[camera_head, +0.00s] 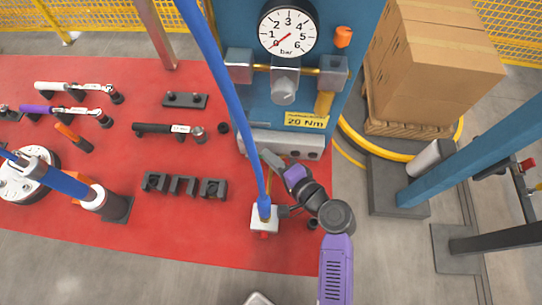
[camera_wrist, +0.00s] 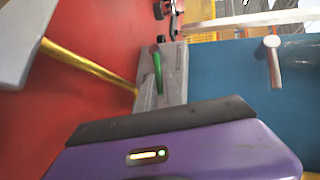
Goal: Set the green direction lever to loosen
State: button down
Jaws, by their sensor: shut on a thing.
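The green direction lever (camera_wrist: 157,73) shows in the wrist view as a slim upright green bar on a grey block (camera_wrist: 174,68). In the head view I cannot make out the lever. My gripper (camera_head: 284,170), purple and dark, is just below the grey fixture with holes (camera_head: 312,150), at the foot of the blue panel. My gripper's purple and black body fills the bottom of the wrist view. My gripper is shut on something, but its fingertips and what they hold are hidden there. The setting that the lever stands at is not readable.
The blue panel (camera_head: 238,105) carries a round gauge (camera_head: 289,20) and a yellow 20 Nm label (camera_head: 307,121). A white block (camera_head: 264,222) with a blue hose stands close left of my arm. Tools lie on the red surface (camera_head: 130,215). Cardboard boxes (camera_head: 440,50) stand right.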

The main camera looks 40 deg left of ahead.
jog(key=c, duration=1.5)
grip_release()
jog(key=shift+b+v, duration=0.45)
jog(key=shift+v, duration=3.5)
